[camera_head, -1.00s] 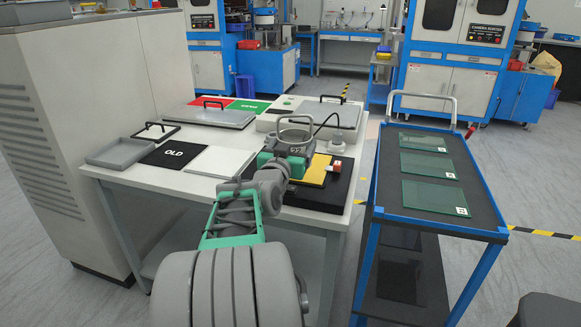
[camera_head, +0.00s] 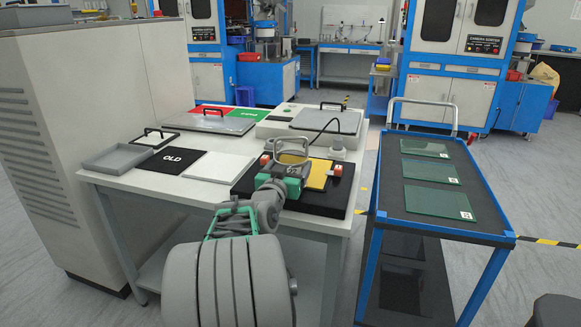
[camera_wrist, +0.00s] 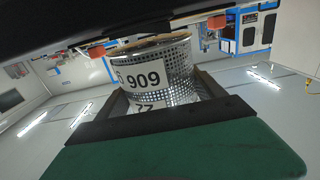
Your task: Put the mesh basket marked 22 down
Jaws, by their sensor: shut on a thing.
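The mesh basket (camera_head: 291,147) is in my gripper (camera_head: 284,180), over the yellow pad (camera_head: 318,175) of the black base on the white table. In the wrist view the perforated metal basket (camera_wrist: 180,62) sits between my dark fingers, with a white label reading 909 and a second label, partly cut off, that looks like 22. A strip of the yellow pad shows just beyond the basket's end, very close to it. I cannot tell whether the basket touches the pad.
Orange-red blocks (camera_head: 337,169) flank the pad, another at its left (camera_head: 265,158). A black mat marked OLD (camera_head: 173,162), a white plate (camera_head: 216,166) and a grey tray (camera_head: 118,158) lie left. The blue cart (camera_head: 424,219) stands right with glass plates.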

